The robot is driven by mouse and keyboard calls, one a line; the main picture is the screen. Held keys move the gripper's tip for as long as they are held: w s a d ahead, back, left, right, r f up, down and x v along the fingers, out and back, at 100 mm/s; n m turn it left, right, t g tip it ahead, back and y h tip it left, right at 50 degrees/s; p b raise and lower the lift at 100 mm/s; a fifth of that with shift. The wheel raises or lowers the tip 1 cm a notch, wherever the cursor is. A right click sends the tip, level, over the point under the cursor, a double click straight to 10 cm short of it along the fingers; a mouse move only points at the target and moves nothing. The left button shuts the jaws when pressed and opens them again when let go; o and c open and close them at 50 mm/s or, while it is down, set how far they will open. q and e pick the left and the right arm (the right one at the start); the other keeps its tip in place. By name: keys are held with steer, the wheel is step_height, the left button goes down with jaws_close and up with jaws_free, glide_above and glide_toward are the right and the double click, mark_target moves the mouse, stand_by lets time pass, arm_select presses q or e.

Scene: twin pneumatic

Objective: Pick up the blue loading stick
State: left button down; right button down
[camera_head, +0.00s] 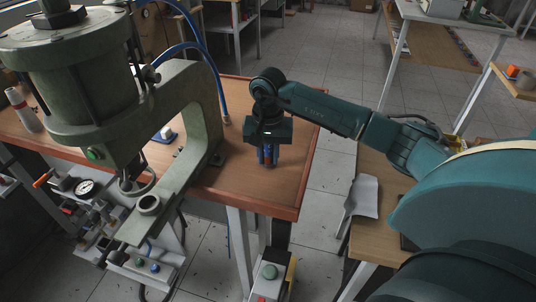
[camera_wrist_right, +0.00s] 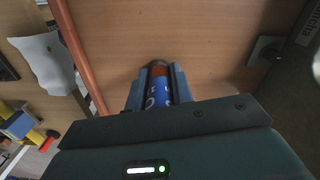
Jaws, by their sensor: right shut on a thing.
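The blue loading stick (camera_wrist_right: 159,94) shows in the right wrist view between my right fingers, with white marks on it and a reddish-brown end. My right gripper (camera_wrist_right: 155,88) is shut on it, with one finger on each side. In the head view, my right gripper (camera_head: 267,156) points down over the right part of the wooden bench. There the stick is mostly hidden by the fingers. I cannot tell whether it touches the bench top. My left gripper is not in view.
A large green pneumatic press (camera_head: 195,100) stands on the bench (camera_head: 240,190), left of my right gripper, with blue hoses behind it. A grey scoop-like sheet (camera_head: 361,196) lies on a side table at the right. Bench top around my gripper is clear.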

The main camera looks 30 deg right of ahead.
steer(key=shift+r, duration=0.15)
step_height(320, 180, up, 10)
steer(key=shift+f+b, duration=0.1)
steer(key=shift+b, duration=0.6)
steer(key=c, duration=1.8)
jaws_free()
steer(key=shift+c, duration=1.4)
steer(key=shift+f, duration=0.1)
